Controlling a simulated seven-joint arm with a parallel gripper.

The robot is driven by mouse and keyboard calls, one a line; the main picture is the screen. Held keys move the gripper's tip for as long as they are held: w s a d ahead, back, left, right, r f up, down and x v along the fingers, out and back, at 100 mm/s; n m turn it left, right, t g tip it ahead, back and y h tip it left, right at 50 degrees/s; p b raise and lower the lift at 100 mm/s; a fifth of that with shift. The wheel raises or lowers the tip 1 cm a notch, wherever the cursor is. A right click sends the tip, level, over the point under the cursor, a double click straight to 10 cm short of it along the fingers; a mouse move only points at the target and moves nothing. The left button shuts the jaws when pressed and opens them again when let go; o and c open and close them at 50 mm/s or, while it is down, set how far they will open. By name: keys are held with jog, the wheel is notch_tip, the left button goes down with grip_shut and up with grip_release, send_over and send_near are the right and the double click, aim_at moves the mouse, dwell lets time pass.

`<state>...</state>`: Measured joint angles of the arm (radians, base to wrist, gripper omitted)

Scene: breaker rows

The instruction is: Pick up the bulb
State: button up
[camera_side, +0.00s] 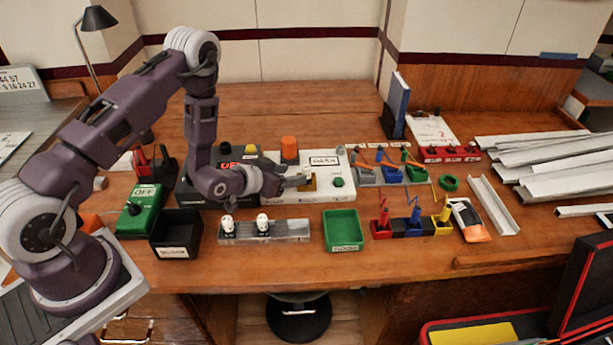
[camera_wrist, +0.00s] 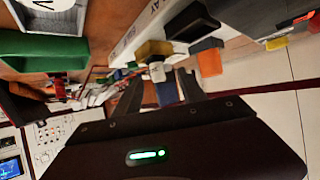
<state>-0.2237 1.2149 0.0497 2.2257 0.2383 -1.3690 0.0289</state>
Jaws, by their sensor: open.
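Two small white rounded pieces that look like bulbs, a left one (camera_side: 228,226) and a right one (camera_side: 262,223), stand upright on a metal strip (camera_side: 293,229) in the side view. My gripper (camera_side: 296,181) is behind and above them, over the white box (camera_side: 322,161), with its fingers pointing right. In the wrist view my gripper (camera_wrist: 160,86) is open. A small pale piece (camera_wrist: 157,72) below a yellow block (camera_wrist: 154,50) appears between or just beyond the fingers. I cannot tell whether it is a bulb or whether the fingers touch it.
A black bin (camera_side: 176,236) stands left of the strip and a green bin (camera_side: 343,231) right of it. A green OFF box (camera_side: 138,212) is further left. An orange cylinder (camera_side: 289,147) rises behind my gripper. Coloured switch blocks (camera_side: 411,226) stand to the right.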

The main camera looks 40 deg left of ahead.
aim_at(303, 171)
jog(key=x, duration=0.7)
jog(key=shift+w+d+r, duration=0.15)
jog(key=shift+d+r, duration=0.1)
jog(key=shift+r, duration=0.1)
grip_shut()
